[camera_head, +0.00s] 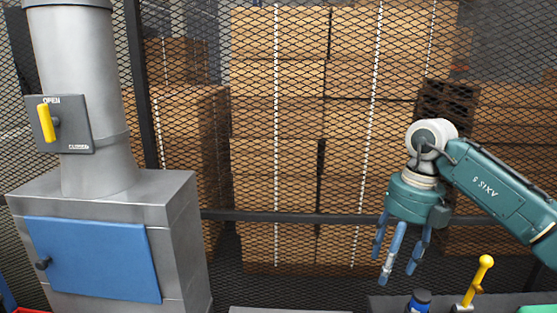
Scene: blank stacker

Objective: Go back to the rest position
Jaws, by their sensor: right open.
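My right arm comes in from the right edge, and its gripper (396,268) hangs with its blue fingers pointing down. The fingers are spread open with nothing between them. The gripper is in front of the mesh fence, above and left of a dark blue-capped item (419,300) at the bottom edge. My left gripper is not in view.
A grey machine with a blue door (95,258) stands at left, with a yellow-handled switch (46,123) on its pipe. A mesh fence (275,218) closes off stacked cardboard boxes behind. A yellow lever (478,280) rises at bottom right. A grey surface (290,309) shows at the bottom.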

